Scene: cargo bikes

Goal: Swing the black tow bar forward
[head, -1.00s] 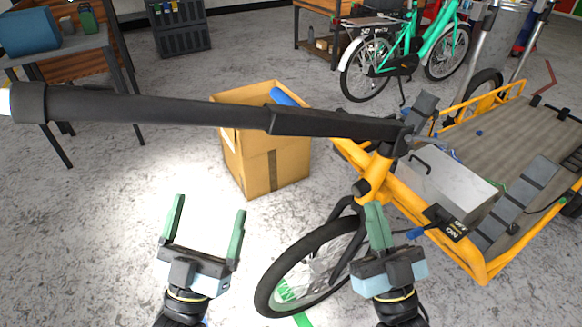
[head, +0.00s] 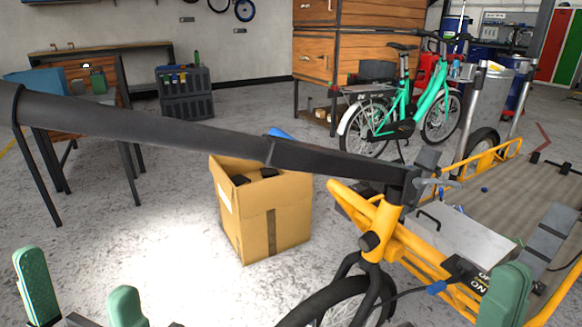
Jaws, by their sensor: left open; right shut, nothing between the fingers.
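The black tow bar (head: 200,135) runs across the head view from the left edge to a clamp-like joint at the front of the yellow cargo bike (head: 380,228). Its left end lies higher and nearer to me. My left gripper (head: 82,290) is open and empty at the bottom left, below the bar and apart from it. My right gripper (head: 508,293) shows only by its green fingers at the bottom right, in front of the bike's frame and the box marked ON. It is shut and holds nothing. The rest of it is out of view.
A cardboard box (head: 262,212) stands on the floor behind the bar. A silver case (head: 465,242) sits on the bike's cargo bed. A green bicycle (head: 395,110) and a workbench (head: 110,80) stand farther back.

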